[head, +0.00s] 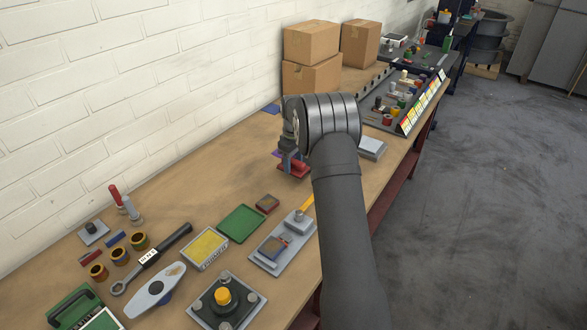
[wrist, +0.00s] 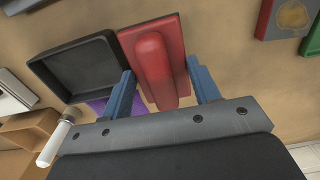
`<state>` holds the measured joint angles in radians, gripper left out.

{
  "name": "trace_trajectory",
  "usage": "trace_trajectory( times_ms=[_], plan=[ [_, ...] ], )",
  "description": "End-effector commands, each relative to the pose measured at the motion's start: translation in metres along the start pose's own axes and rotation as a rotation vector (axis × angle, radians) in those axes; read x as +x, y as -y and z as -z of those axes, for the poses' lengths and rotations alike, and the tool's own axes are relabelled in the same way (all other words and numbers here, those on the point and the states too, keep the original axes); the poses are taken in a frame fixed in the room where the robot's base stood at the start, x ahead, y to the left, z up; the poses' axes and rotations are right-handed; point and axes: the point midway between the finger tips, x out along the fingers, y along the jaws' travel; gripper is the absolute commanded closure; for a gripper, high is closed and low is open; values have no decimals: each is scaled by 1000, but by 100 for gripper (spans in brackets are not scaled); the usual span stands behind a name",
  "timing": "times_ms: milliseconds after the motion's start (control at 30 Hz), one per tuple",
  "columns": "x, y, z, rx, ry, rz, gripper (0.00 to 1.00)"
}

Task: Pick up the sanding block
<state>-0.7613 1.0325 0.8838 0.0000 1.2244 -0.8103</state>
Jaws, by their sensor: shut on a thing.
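The sanding block (wrist: 153,58), a red slab with a rounded raised grip along its middle, is between the two blue fingers of my gripper (wrist: 162,80) in the wrist view. The fingers are shut on it, one on each side. In the head view the red sanding block (head: 295,165) shows low beside my gripper (head: 288,158), over the middle of the bench. My arm and wrist hide part of this area. I cannot tell whether the block touches the bench top.
A black tray (wrist: 72,68) lies beside the block in the wrist view. Cardboard boxes (head: 312,79) stand behind my wrist. A green tray (head: 240,223), a wrench (head: 150,259) and several other parts lie nearer on the bench. Bare wood (head: 190,190) shows along the wall side.

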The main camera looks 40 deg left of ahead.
Motion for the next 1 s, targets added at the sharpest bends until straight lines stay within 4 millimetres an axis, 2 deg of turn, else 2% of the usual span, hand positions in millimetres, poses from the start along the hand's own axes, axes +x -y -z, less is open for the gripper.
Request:
trace_trajectory(
  times_ms=[33,300,500,700,1000],
  plan=[
    [-11,-2,-4,2,-2,-2,73],
    [-46,-14,-67,3,0,-1,73],
    [-64,-20,-97,2,0,0,73],
    [-74,-23,-112,0,0,0,73],
    [-75,-23,-115,0,0,0,73]
  ],
)
